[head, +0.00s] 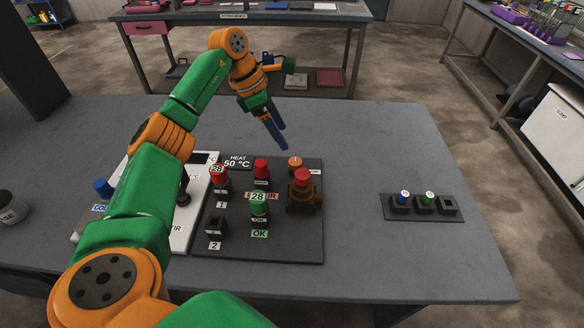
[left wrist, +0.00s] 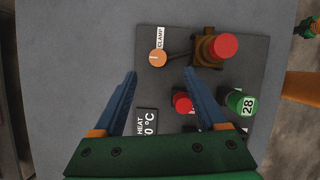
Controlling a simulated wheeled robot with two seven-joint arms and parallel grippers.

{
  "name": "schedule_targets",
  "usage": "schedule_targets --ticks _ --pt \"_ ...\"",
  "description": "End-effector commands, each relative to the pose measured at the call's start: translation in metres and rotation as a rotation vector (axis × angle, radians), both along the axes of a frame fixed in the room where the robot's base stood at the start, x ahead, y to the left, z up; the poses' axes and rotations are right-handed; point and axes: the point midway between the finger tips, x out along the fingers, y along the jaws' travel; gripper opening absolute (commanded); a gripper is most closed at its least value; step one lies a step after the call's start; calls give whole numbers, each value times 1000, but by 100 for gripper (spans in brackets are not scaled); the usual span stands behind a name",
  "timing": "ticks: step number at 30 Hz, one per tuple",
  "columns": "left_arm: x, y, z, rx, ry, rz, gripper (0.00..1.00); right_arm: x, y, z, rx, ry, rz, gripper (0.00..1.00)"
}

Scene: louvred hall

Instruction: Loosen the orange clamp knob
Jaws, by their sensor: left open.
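The orange clamp knob (head: 295,161) is a small round cap with a pale line across its top, at the far right part of a dark panel (head: 285,245). In the left wrist view the knob (left wrist: 158,57) sits beside the CLAMP label, just beyond the fingertips and roughly between their lines. My left gripper (head: 283,147) has blue fingers pointing down above the far edge of the panel; in the left wrist view the gripper (left wrist: 160,72) is open and empty, apart from the knob. My right gripper does not show.
Beside the knob stands a brown fixture with a red cap (head: 303,176). Red button (head: 261,167) and green knob (head: 259,203) marked 28 stand nearby on the panel. A white panel (head: 181,238) lies left; a small switch block (head: 412,212) lies right. Bare table lies between.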

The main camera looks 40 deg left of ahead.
Motion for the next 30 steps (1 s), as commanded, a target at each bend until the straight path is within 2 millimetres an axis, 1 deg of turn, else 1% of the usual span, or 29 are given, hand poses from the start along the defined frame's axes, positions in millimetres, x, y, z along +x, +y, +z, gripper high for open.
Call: schedule_targets --ticks 1,4,5,8,15,18,21,26,29,30 --pt "0 0 -20 0 0 0 74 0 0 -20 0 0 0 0" --pt "0 0 -33 0 0 0 74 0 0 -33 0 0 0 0" --pt "0 0 -35 0 0 0 74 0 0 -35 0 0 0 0" --pt "2 -3 -41 0 2 -1 74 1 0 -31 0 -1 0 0" --pt "14 -17 -81 -1 5 -2 74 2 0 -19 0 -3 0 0" --pt "17 -20 -92 -1 2 0 74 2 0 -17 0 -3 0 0" --pt "18 -21 -96 0 0 0 74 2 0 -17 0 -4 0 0" --pt "18 -21 -97 0 0 0 74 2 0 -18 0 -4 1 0" --pt "18 -21 -97 0 0 0 50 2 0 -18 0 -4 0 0" --pt "18 -21 -97 0 0 0 39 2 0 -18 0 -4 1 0"
